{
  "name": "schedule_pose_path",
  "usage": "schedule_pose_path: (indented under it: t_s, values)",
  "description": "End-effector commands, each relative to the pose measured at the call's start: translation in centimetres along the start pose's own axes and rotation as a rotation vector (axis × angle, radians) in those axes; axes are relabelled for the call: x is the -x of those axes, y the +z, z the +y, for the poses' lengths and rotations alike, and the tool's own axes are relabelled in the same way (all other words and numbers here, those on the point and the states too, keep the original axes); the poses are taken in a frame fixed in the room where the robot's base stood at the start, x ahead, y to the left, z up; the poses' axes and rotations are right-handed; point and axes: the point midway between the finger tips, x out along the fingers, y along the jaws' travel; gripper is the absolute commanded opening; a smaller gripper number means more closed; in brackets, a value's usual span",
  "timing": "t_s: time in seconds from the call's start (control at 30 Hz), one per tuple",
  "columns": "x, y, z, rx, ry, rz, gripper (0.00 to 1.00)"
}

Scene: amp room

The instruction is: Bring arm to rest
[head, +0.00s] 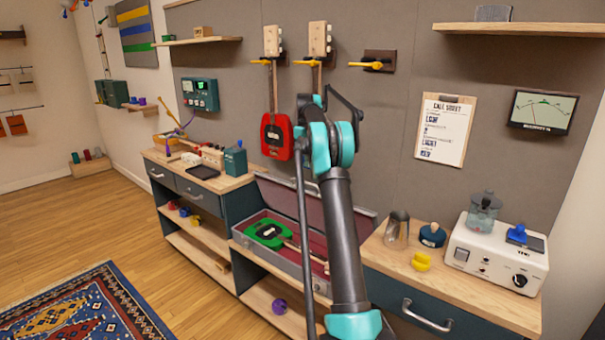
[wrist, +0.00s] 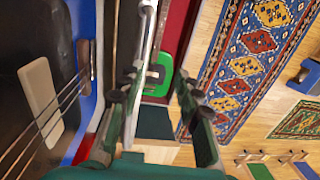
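My arm rises in the middle of the head view, in front of the wall and the open case. My gripper is hard to make out there. In the wrist view my gripper (wrist: 157,84) has its two dark fingers spread apart, with nothing held between them. A green guitar (wrist: 157,82) shows beyond the fingers, and a dark stringed surface with a cream block (wrist: 41,94) is close at the left. In the head view the green guitar (head: 268,234) lies in the open grey case (head: 292,263). A red guitar (head: 277,137) hangs on the wall beside my arm.
A second guitar neck (head: 319,40) hangs behind my arm. At the right, a drawer top holds a metal cup (head: 397,229), a yellow item (head: 421,261) and a white amplifier (head: 497,259). A patterned rug (head: 85,308) lies on the open floor at left.

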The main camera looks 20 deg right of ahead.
Motion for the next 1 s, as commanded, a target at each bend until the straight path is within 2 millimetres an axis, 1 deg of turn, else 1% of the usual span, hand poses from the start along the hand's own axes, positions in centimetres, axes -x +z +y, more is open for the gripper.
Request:
schedule_pose_path:
  t_s: [0.03, 0.13, 0.47, 0.57, 0.67, 0.77, 0.87, 1.0]
  values:
    - [0.4, 0.0, 0.0, 0.0, 0.0, 0.0, 0.34]
    - [0.8, 0.0, 0.0, 0.0, 0.0, 0.0, 0.34]
    - [1.0, 0.1, 0.0, -0.001, 0.0, 0.0, 0.34]
    - [1.1, 0.2, -0.4, -0.008, 0.004, 0.003, 0.34]
    - [1.2, 0.6, -1.5, -0.029, 0.016, 0.012, 0.34]
    - [1.3, 1.4, -3.4, -0.066, 0.034, 0.028, 0.34]
    - [1.1, 2.6, -5.8, -0.109, 0.055, 0.049, 0.34]
    - [0.4, 4.9, -9.4, -0.171, 0.083, 0.08, 0.34]
